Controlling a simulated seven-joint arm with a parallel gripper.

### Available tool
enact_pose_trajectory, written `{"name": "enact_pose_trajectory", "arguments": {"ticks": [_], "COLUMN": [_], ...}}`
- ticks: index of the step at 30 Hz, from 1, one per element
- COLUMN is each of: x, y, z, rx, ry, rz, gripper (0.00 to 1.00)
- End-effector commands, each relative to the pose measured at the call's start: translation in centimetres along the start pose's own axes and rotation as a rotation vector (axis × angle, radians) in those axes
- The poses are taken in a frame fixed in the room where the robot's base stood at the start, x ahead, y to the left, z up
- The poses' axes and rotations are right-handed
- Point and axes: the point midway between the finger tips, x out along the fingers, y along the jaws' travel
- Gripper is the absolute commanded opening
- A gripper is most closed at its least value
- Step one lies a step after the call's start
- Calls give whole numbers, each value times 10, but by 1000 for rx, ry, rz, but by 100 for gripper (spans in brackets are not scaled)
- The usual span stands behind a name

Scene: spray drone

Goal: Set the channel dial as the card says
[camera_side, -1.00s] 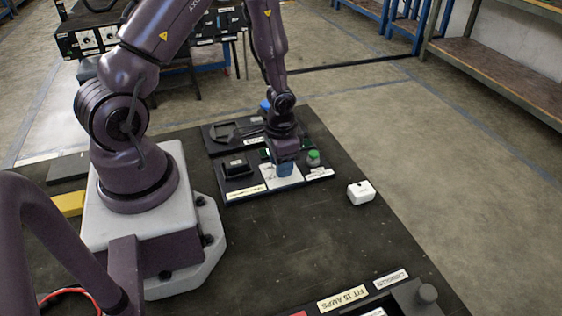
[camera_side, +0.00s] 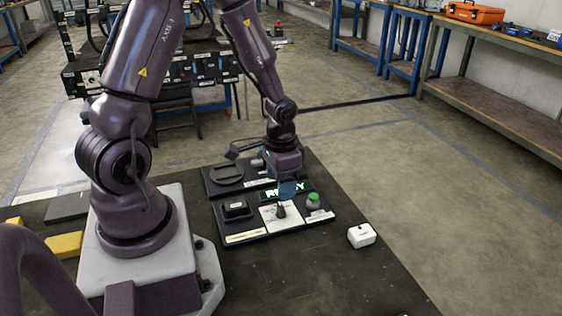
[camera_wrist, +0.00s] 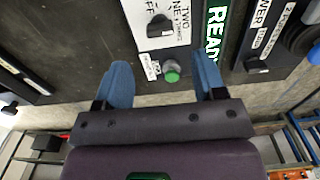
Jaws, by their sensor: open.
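The channel dial (camera_side: 281,211) is a dark knob on a white plate, in the middle of the black panel; its pointer's setting is too small to read. In the wrist view the dial (camera_wrist: 158,26) is at the top, beside printed words including "OFF", "ONE" and "TWO". I cannot make out which label is the card.
The green button (camera_side: 313,200) stands right of the dial and a black block (camera_side: 236,209) left of it. A pale label strip (camera_side: 246,236) lies along the panel's front. A small white box (camera_side: 361,235) sits to the right on the dark table. The table's front middle is clear.

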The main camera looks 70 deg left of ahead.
Motion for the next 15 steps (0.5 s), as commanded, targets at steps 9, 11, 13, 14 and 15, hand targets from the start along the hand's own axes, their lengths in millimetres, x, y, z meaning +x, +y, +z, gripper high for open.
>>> {"name": "enact_pose_trajectory", "arguments": {"ticks": [9, 11, 13, 14, 15], "x": [-49, -52, -55, -55, -56], "y": [0, 0, 0, 0, 0], "z": [0, 0, 0, 0, 0], "rx": [1, 1, 1, 1, 1], "ry": [2, 0, 0, 0, 0], "rz": [-2, -1, 0, 0, 0], "gripper": [64, 64, 64, 64, 64]}}
